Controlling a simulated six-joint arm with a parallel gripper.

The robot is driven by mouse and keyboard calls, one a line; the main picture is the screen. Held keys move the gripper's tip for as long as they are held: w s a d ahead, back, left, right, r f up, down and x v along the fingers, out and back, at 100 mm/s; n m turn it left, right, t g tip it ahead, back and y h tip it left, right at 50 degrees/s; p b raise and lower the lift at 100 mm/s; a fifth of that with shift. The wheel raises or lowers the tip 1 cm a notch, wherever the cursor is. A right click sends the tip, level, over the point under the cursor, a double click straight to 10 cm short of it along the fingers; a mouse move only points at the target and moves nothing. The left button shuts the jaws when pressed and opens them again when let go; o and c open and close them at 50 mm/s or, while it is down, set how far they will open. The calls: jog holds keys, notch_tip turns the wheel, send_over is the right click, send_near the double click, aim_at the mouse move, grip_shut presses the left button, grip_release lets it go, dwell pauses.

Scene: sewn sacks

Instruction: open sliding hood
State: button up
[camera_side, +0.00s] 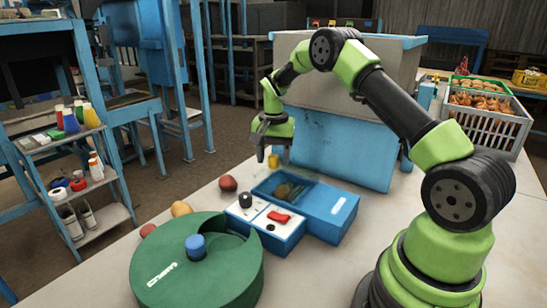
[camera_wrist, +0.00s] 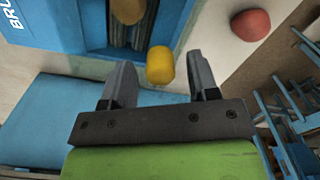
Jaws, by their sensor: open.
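A blue box (camera_side: 318,210) with a white label lies on the table. Its left part is open and holds long dark brush-like items (camera_side: 287,190); the opening also shows in the wrist view (camera_wrist: 97,20). A faint clear surface seems to lie over the box's far end; I cannot tell for sure whether it is the hood. A yellow knob-like cylinder (camera_side: 273,160) stands at that end. In the wrist view the yellow cylinder (camera_wrist: 160,67) appears between my fingers. My gripper (camera_side: 266,148) is open, pointing down, above and close to the cylinder, with no visible grip on it.
A tray (camera_side: 270,236) with a red item joins the box in front. A green drum (camera_side: 160,275) with a blue knob (camera_side: 195,246) stands front left. Red and orange balls (camera_side: 228,183) lie left of the box. A grey-blue bin (camera_side: 335,150) stands behind; a crate (camera_side: 495,115) is at right.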

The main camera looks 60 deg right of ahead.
jog(key=shift+f, duration=0.35)
grip_shut()
jog(key=s, duration=1)
jog(key=shift+s, duration=0.15)
grip_release()
